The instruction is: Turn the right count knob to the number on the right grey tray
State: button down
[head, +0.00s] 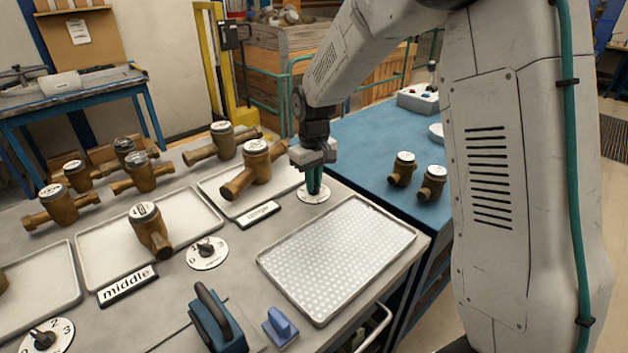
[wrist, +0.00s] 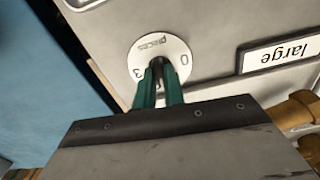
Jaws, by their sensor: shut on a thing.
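The right count knob's round white dial (head: 314,196) sits on the grey bench beside the "large" label (head: 259,214). My gripper (head: 314,183) points down at it, its green fingers shut on the knob. In the wrist view the fingers (wrist: 158,68) cover the knob on the dial (wrist: 160,45). The word "pieces", a 0 and a 3 show; the knob's pointer and the other numbers are hidden. The right grey tray (head: 238,208), behind the "large" label, holds one large brass meter (head: 257,164).
The middle tray (head: 98,248) holds one meter (head: 149,228); its dial (head: 207,253) is to its right. Several meters stand at the bench's back. A perforated tray (head: 335,258) lies empty in front. Two small meters stand on the blue table (head: 375,150).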

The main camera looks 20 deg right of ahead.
jog(key=n, duration=0.6)
jog(key=shift+n, duration=0.3)
dwell(0.5)
jog(key=c, duration=1.5)
grip_release()
notch_tip(320, 180, up, 8)
jog(key=shift+f, duration=0.1)
